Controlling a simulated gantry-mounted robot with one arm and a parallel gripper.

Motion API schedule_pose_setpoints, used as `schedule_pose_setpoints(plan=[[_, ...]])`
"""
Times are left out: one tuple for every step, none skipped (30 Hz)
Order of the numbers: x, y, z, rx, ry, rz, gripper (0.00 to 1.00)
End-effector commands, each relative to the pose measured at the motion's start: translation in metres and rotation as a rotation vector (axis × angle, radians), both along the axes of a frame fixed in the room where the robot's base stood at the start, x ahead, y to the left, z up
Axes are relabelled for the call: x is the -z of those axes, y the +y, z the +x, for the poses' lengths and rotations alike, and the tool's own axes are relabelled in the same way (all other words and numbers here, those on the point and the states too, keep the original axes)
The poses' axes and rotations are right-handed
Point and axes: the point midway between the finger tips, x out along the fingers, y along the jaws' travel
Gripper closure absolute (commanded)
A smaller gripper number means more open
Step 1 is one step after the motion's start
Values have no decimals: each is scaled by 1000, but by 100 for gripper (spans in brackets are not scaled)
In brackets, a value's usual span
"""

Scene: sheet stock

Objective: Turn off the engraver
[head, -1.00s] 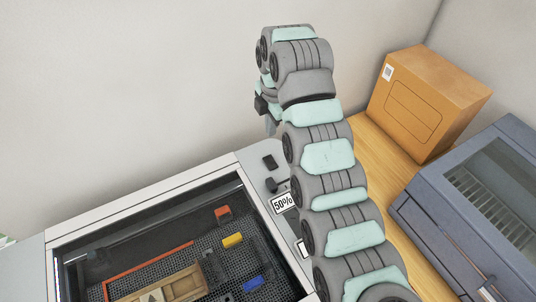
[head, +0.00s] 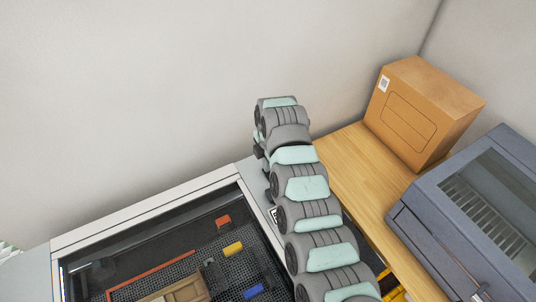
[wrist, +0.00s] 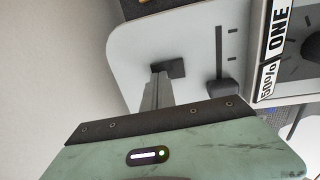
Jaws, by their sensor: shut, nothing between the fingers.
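The engraver (head: 140,213) stands at the lower left in the head view, with its window over a dark honeycomb bed. Its pale control panel (wrist: 128,42) fills the upper middle of the wrist view. A black switch (wrist: 175,69) sits on that panel, and a dark lever-like control (wrist: 222,88) is to its right. My gripper (wrist: 158,72) is shut and empty, its fingertips at the switch's left edge in the picture. I cannot tell whether they touch it. In the head view my arm hides the switch and most of the panel.
A cardboard box (head: 422,112) and a blue-grey machine (head: 425,212) with a window stand at the right on a wooden table (head: 345,165). The wall rises close behind the engraver. Labels reading 50% and ONE (wrist: 278,30) show beside the panel.

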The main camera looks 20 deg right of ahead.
Motion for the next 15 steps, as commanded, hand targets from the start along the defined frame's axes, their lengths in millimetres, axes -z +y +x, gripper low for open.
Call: schedule_pose_setpoints(plan=[[2,0,0,0,1,0,100],[4,0,0,0,1,0,100],[5,0,0,0,1,0,100],[6,0,0,0,1,0,100],[6,0,0,1,1,0,100],[6,0,0,1,1,0,100],[6,0,0,1,0,0,100],[6,0,0,1,0,0,100],[6,0,0,1,0,0,100],[6,0,0,1,0,0,100],[6,0,0,1,0,0,100],[6,0,0,1,0,0,100],[6,0,0,1,1,0,100],[7,-1,0,1,2,-1,100],[8,-3,0,2,6,-4,100]])
